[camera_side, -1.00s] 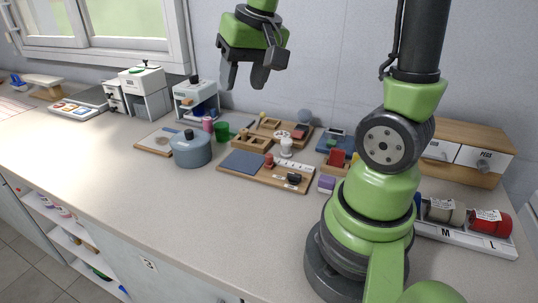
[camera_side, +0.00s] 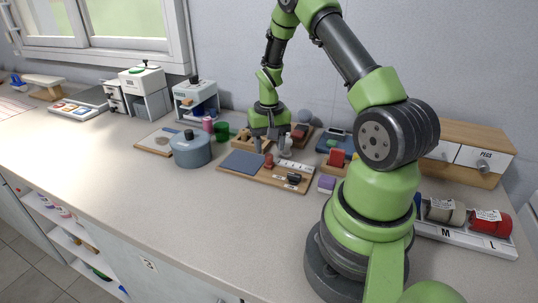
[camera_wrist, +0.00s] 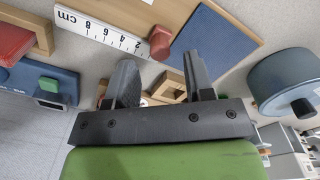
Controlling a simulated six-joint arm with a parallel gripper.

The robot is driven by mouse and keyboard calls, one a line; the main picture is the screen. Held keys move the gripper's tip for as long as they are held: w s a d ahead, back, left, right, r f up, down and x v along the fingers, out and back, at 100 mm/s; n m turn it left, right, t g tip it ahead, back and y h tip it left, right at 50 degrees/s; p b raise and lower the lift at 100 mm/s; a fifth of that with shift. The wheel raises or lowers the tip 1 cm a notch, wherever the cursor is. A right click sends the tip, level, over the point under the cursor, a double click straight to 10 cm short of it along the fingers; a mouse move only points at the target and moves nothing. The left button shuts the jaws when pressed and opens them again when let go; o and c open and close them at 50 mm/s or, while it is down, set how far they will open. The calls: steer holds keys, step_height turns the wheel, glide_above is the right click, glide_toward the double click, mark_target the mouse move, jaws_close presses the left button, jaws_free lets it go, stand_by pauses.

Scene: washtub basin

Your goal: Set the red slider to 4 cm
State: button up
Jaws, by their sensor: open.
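The red slider (camera_side: 269,161) is a small red knob on a wooden board (camera_side: 262,179). In the wrist view the red slider (camera_wrist: 160,42) stands by the low end of a white scale (camera_wrist: 98,32) marked 2, 4, 6, 8 cm, beyond the 2. My gripper (camera_side: 267,149) points down just above and behind the slider in the side view. In the wrist view my gripper (camera_wrist: 160,75) is open and empty, with its fingers apart and the slider beyond the gap between their tips. I cannot tell its exact height above the board.
A blue-grey pad (camera_side: 242,162) and a black knob (camera_side: 294,178) are on the same board. A blue-grey pot (camera_side: 190,150) stands left, with a green cup (camera_side: 221,131) behind it. A purple block (camera_side: 326,184) lies right. The counter in front is clear.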

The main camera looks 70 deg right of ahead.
mark_target(269, 154)
steer(key=shift+f, duration=1.8)
jaws_close()
steer(key=shift+s, duration=2)
jaws_free()
steer(key=shift+r, duration=0.1)
